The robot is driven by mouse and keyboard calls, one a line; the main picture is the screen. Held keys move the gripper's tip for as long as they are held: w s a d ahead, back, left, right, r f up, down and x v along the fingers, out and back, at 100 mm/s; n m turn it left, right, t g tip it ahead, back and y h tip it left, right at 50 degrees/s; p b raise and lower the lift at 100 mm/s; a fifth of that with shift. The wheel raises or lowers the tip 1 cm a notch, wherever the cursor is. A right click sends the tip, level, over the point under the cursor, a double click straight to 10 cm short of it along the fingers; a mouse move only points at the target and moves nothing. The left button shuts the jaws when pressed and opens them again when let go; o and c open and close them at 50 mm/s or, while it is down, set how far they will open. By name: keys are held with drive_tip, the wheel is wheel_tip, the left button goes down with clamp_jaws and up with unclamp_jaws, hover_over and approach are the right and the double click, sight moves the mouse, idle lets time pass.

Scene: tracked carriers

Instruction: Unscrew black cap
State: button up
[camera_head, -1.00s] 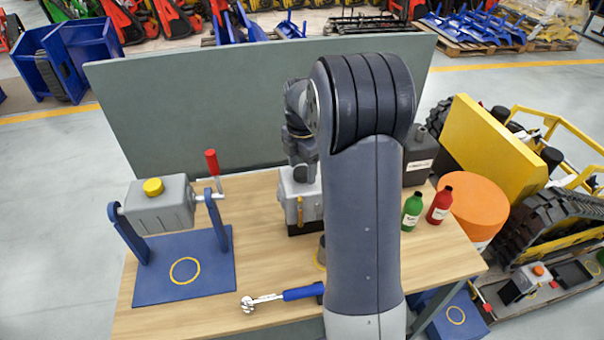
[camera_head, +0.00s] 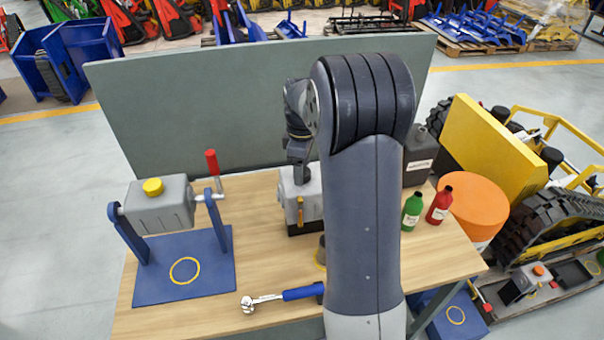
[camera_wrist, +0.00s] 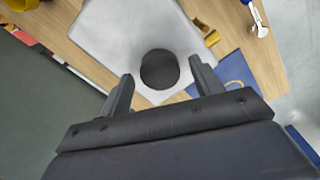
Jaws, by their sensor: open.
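The black cap (camera_wrist: 159,70) is round and sits on top of a pale grey box (camera_wrist: 115,35) in the wrist view. My gripper (camera_wrist: 160,67) is open, with one finger on each side of the cap. Gaps show between the cap and both fingers; I cannot tell how far down the fingers reach. In the head view the grey box (camera_head: 312,196) stands on the table on a dark base, below my wrist.
A crank-mounted grey tank (camera_head: 160,208) with a yellow cap stands at left on a blue plate. A blue-handled tool (camera_head: 285,296) lies at the table's front. Green (camera_head: 413,207) and red (camera_head: 439,206) bottles stand at right. A grey panel (camera_head: 220,110) rises behind the table.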

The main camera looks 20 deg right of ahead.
drive_tip(key=m, duration=0.9)
drive_tip(key=shift+m, duration=0.4)
drive_tip(key=shift+c, duration=0.2)
drive_tip(key=c, duration=0.7)
drive_tip(key=n, duration=0.6)
drive_tip(key=shift+c, duration=0.2)
drive_tip(key=shift+r+n, duration=0.25)
drive_tip(key=shift+n, duration=1.15)
